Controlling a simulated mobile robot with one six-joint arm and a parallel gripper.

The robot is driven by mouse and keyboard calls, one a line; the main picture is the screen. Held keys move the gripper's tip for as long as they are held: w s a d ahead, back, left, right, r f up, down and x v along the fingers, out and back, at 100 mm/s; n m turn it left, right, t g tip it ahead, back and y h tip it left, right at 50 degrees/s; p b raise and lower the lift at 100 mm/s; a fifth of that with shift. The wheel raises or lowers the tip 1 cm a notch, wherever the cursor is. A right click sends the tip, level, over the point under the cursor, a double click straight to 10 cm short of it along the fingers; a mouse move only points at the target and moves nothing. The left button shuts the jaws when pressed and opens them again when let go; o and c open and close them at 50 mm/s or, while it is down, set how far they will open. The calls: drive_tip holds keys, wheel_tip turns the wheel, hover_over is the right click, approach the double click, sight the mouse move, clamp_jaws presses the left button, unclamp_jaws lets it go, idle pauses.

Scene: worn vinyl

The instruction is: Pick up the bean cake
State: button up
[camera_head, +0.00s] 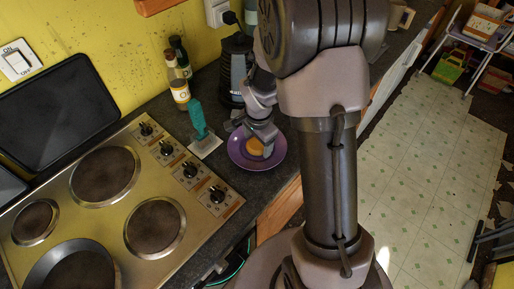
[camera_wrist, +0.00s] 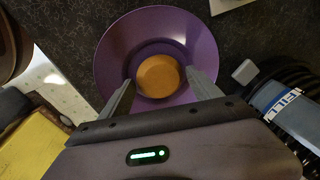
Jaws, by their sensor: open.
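The bean cake (camera_wrist: 158,75) is a round, orange-brown disc lying in a purple plate (camera_wrist: 116,52). In the head view the bean cake (camera_head: 255,147) shows partly beside my gripper, and the plate (camera_head: 276,158) rests on the dark counter near its front edge. My gripper (camera_wrist: 161,90) is open in the wrist view, with one finger on each side of the cake and nothing held. In the head view my gripper (camera_head: 264,146) is over the plate. I cannot tell whether the fingers touch the cake or plate.
A teal-handled scraper (camera_head: 199,122) stands left of the plate. Bottles (camera_head: 178,80) and a dark kettle (camera_head: 235,72) stand behind. The stove (camera_head: 130,190) with a pan (camera_head: 70,268) is at left. The tiled floor (camera_head: 440,160) at right looks mostly clear.

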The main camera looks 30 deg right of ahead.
drive_tip(key=shift+f, duration=0.55)
drive_tip(key=shift+s+r, duration=0.15)
drive_tip(key=c, duration=1.1)
drive_tip(key=shift+c, duration=0.2)
